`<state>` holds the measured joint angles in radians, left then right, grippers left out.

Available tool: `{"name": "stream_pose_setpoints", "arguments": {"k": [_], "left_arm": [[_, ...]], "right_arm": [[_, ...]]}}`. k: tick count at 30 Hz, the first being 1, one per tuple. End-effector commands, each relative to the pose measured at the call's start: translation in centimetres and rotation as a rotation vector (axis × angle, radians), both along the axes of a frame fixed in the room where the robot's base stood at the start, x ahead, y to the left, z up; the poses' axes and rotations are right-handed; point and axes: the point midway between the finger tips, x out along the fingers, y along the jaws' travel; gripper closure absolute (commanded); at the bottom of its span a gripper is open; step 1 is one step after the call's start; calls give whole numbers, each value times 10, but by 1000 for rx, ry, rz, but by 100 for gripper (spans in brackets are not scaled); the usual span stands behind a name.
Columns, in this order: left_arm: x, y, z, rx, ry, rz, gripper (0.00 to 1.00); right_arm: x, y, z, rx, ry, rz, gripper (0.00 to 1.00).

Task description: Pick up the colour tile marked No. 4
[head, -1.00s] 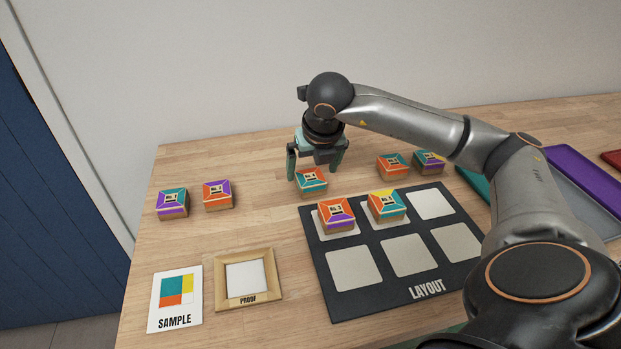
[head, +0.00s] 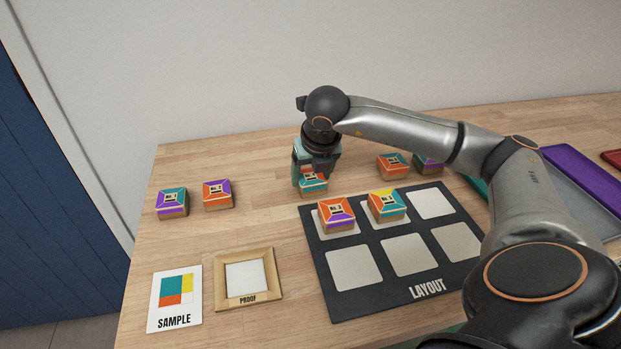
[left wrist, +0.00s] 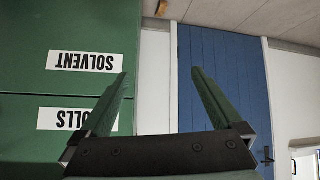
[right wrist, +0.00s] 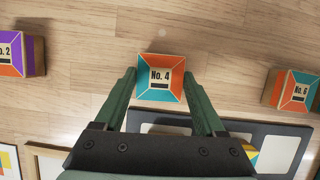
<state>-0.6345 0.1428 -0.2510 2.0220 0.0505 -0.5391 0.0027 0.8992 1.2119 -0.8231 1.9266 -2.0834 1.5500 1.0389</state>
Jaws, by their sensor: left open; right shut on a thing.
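The tile marked No. 4 (right wrist: 160,78) is a small block with an orange and teal top. In the head view the No. 4 tile (head: 313,190) rests on the wooden table just behind the LAYOUT board (head: 340,303), partly hidden by my right gripper (head: 312,178). The right gripper points down and is shut on the tile, one finger on each side. My left gripper (left wrist: 160,75) is open and empty, away from the table; it is outside the head view.
Two tiles (right wrist: 300,92) (head: 336,214) stand to the right and on the board; another tile (head: 387,205) sits beside on the board. More tiles (head: 172,204) (head: 393,166) stand left and right. A PROOF frame (head: 220,290) and SAMPLE card (head: 190,313) lie front left. Trays (head: 580,175) lie right.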

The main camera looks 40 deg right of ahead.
Motion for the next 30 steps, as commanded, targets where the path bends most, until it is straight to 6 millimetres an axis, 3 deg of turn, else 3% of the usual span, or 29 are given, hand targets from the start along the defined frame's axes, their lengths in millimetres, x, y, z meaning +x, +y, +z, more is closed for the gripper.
{"name": "stream_pose_setpoints", "arguments": {"k": [7, 17, 24, 30], "left_arm": [[0, 0, 0, 0, 0, 0, 0], [0, 0, 0, -1, 0, -1, 0], [0, 0, 2, -1, 0, -1, 0], [-1, -1, 4, 0, 2, -1, 0]], "right_arm": [[0, 0, 1, -1, -2, -1, 85], [1, 0, 5, 0, -3, -1, 85], [1, 0, 34, 1, -6, 1, 85], [-24, 17, 69, -1, -7, 3, 85]]}}
